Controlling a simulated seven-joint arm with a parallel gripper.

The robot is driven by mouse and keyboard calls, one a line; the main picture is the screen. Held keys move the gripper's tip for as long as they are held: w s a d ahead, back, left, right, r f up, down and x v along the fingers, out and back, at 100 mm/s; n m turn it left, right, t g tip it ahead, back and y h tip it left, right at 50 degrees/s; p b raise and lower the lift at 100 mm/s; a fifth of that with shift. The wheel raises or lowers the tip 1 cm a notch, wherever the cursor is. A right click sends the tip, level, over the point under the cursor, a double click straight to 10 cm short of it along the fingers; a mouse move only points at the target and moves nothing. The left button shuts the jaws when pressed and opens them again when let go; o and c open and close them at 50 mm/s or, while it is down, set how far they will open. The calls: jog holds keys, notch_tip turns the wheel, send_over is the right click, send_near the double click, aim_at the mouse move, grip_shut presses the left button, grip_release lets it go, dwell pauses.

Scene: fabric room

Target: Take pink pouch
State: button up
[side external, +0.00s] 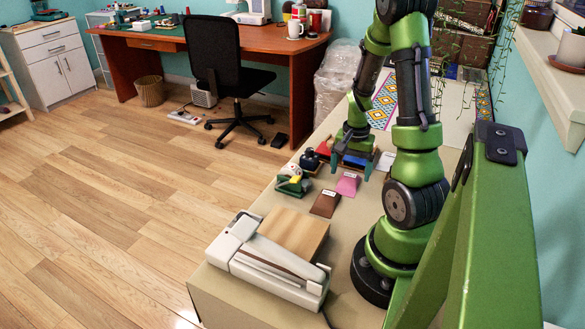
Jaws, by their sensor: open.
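The pink pouch (347,185) lies on the beige table (240,292), a small flat shape with a pale label at its upper end. My gripper (350,171) is open and points down close to the far end of the pouch. The jaws look empty. I cannot tell from this one view whether a finger touches the pouch or is above it.
A brown pouch (325,204) lies just nearer. Left are a green item (292,181) and a dark blue item (310,160). A white item (386,161) lies right of the gripper. A white machine (270,264) and brown board (294,232) fill the table's near end.

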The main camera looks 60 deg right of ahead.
jog(key=shift+f, duration=0.85)
jog(key=shift+c, duration=0.4)
jog(key=c, duration=1.1)
jog(key=shift+o, duration=0.2)
jog(key=shift+r, duration=0.1)
